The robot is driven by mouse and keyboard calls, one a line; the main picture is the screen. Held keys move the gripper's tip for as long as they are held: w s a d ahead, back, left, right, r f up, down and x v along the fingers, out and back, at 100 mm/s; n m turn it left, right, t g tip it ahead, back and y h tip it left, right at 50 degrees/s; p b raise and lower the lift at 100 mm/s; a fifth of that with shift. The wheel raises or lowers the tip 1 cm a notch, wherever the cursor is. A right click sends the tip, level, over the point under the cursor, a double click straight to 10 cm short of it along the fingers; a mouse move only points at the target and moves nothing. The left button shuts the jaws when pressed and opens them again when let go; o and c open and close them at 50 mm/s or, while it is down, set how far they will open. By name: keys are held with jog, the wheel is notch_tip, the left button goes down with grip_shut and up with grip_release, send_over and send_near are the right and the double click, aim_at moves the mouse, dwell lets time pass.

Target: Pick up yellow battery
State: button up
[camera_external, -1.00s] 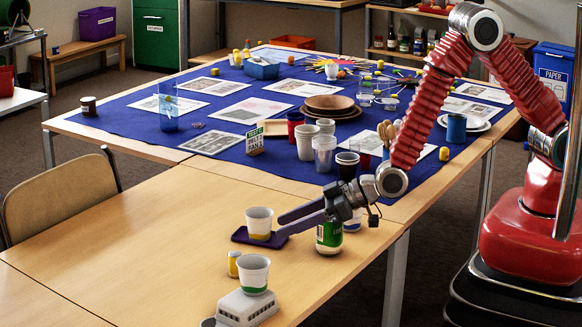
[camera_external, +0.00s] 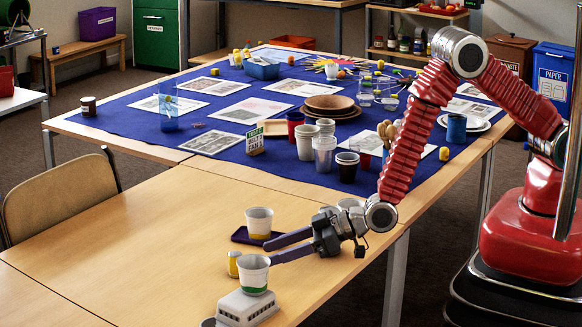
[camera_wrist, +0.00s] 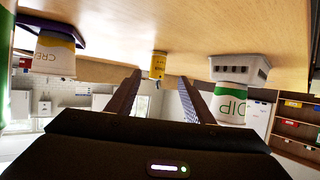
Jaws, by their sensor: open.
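The yellow battery (camera_external: 233,264), a small upright cylinder with a pale top, stands on the bare wooden table, just left of a white cup with a green band. In the wrist view, which is upside down, the yellow battery (camera_wrist: 158,62) shows between and beyond my two fingers. My gripper (camera_external: 269,252) is open and empty, low over the table to the right of the battery, its fingers pointing left. In the wrist view my gripper (camera_wrist: 160,77) has its fingers apart, one each side of the battery's line. The battery is still ahead of the fingertips.
The green-banded cup (camera_external: 254,281) stands on a grey slotted box (camera_external: 246,310) close to my lower finger. A yellow-banded cup (camera_external: 259,222) stands on a purple tray (camera_external: 237,238) behind the fingers. The table left of the battery is clear.

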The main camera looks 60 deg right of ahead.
aim_at(235, 264)
jog(key=shift+x, duration=2.65)
jog(key=shift+x, duration=2.6)
jog(key=shift+w+d+r, duration=0.1)
jog(key=shift+d+r, duration=0.05)
jog(key=shift+c, duration=0.5)
grip_shut()
jog(key=shift+r, duration=0.1)
